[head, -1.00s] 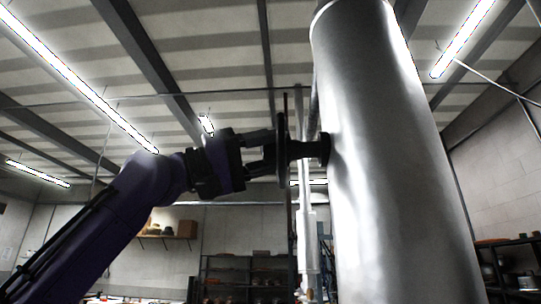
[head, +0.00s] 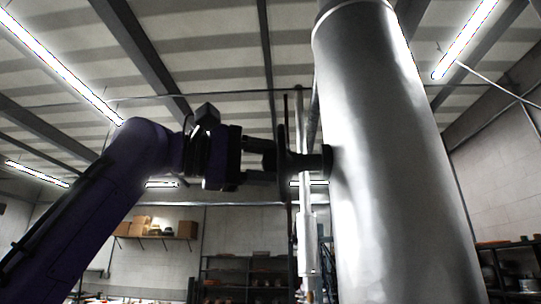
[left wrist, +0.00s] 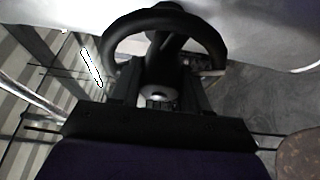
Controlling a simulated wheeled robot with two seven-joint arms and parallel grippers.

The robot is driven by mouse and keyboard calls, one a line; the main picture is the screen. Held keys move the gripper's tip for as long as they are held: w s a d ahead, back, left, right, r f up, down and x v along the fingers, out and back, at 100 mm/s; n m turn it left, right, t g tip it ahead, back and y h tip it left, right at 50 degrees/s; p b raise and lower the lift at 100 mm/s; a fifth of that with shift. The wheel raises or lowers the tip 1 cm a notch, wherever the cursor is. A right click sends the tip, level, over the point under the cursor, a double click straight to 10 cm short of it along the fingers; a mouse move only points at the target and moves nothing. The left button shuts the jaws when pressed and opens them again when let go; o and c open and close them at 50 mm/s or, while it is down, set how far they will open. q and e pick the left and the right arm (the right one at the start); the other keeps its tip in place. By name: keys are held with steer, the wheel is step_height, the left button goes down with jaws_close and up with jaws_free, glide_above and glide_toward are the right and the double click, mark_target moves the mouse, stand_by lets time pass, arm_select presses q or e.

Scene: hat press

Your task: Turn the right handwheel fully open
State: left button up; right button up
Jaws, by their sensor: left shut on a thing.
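The dark handwheel (head: 283,160) shows nearly edge-on in the head view, on a short stem at the left side of a tall silver cylinder (head: 385,160). In the left wrist view the wheel (left wrist: 165,19) is a round black ring, with its hub and stem partly hidden by shadow. My left gripper (head: 266,163) reaches the wheel from the left and is shut on it. In the left wrist view my left gripper's fingers (left wrist: 161,80) extend to the wheel, but their exact contact is dark. My right gripper is in neither view.
A thin vertical pole (head: 305,230) stands just behind the wheel, left of the cylinder. Shelving (head: 240,270) and a wall shelf with boxes (head: 155,230) are far back. The space left of the wheel is open apart from my left arm.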

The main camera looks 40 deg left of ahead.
arm_select(q)
steer(key=n+g+p, duration=0.2)
steer(key=n+p, duration=0.2)
steer(key=shift+n+y, duration=0.4)
steer(key=shift+w+f+n+g, duration=0.15)
steer(key=shift+n+g, duration=0.35)
steer(key=shift+n, duration=0.25)
steer(key=shift+w+f+n+g, duration=0.1)
steer(key=shift+n+g, duration=0.4)
steer(key=shift+n, duration=0.25)
steer(key=shift+s, duration=0.1)
steer(key=shift+r+n, duration=0.1)
steer(key=shift+n, duration=0.2)
steer(key=shift+s, duration=0.1)
steer(key=o, duration=0.7)
steer(key=shift+r, duration=0.1)
steer(key=shift+o, duration=0.2)
steer(key=shift+d, duration=0.1)
